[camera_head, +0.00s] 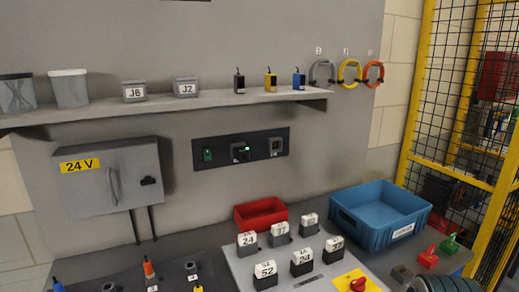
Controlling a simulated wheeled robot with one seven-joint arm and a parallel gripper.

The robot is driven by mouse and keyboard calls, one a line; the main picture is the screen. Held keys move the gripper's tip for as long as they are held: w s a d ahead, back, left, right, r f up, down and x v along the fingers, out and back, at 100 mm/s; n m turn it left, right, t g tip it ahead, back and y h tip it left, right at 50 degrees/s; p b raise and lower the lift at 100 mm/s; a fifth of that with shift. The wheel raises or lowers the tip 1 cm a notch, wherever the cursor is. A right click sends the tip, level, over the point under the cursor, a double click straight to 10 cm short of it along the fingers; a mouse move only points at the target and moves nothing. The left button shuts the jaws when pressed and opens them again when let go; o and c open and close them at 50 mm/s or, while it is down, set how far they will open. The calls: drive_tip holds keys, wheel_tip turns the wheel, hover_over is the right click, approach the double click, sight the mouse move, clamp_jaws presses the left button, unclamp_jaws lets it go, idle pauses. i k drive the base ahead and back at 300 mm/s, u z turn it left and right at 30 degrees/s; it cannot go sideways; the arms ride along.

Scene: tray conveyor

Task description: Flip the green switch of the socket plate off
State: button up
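The socket plate (260,151) is a dark rectangular panel on the grey wall, below the shelf. The green switch (208,155) sits at its left end; it is too small to tell its lever position. A black unit (240,154) with a small bright green spot is in the plate's middle, and a grey socket (276,147) is at its right. My gripper does not show in the head view.
A grey "24 V" cabinet (90,195) stands out left of the plate. A shelf (215,98) with boxes runs above. Below are a red bin (262,226), a blue crate (380,244) and several numbered blocks. A yellow fence (440,165) is at right.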

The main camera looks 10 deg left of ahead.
sight(207, 155)
drive_tip(key=k, duration=0.5)
drive_tip(key=i, duration=0.65)
drive_tip(key=u, duration=0.9)
drive_tip(key=i, duration=0.3)
drive_tip(key=u, duration=0.3)
